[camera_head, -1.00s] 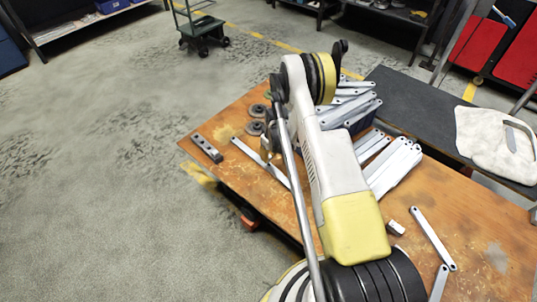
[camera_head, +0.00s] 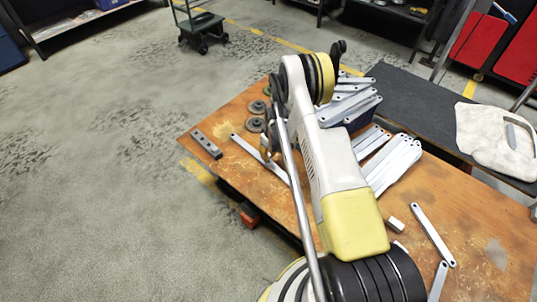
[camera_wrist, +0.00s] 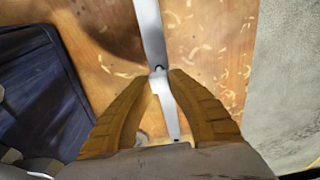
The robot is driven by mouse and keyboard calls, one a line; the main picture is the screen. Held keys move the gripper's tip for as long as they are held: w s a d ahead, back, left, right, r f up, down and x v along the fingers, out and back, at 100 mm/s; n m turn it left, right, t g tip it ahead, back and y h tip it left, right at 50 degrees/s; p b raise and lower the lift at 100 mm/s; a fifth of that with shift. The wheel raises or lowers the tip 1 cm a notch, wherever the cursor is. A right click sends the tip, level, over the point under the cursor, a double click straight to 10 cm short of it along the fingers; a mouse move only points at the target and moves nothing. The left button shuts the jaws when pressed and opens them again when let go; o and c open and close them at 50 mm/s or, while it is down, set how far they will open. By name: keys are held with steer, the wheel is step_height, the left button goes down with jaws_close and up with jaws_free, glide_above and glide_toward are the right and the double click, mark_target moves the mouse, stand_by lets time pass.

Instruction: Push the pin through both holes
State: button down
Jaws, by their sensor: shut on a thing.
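In the wrist view, the two tan fingers of my gripper (camera_wrist: 160,78) close around a small round metal end, apparently the pin (camera_wrist: 158,69). It sits where two galvanized strips meet. One strip (camera_wrist: 151,30) runs up from there, and another strip (camera_wrist: 168,108) runs down between the fingers. Whether the pin passes through both holes cannot be seen. In the head view, a long strip (camera_head: 247,147) lies along the left part of the brown bench, and my arm hides most of the gripper and the joint.
A holed metal block (camera_head: 206,144) lies at the bench's left edge, near dark discs (camera_head: 257,107). A blue bin (camera_head: 362,120) holds brackets, with more brackets (camera_head: 396,165) stacked beside it. Loose brackets (camera_head: 433,234) and a small block (camera_head: 395,224) lie right of my arm.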

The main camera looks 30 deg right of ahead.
steer(key=shift+f, duration=1.45)
steer(key=c, duration=1.3)
jaws_free()
steer(key=r, duration=0.4)
steer(key=s+r, duration=0.1)
steer(key=r, duration=0.7)
steer(key=shift+s+d, duration=0.25)
steer(key=shift+s, duration=0.15)
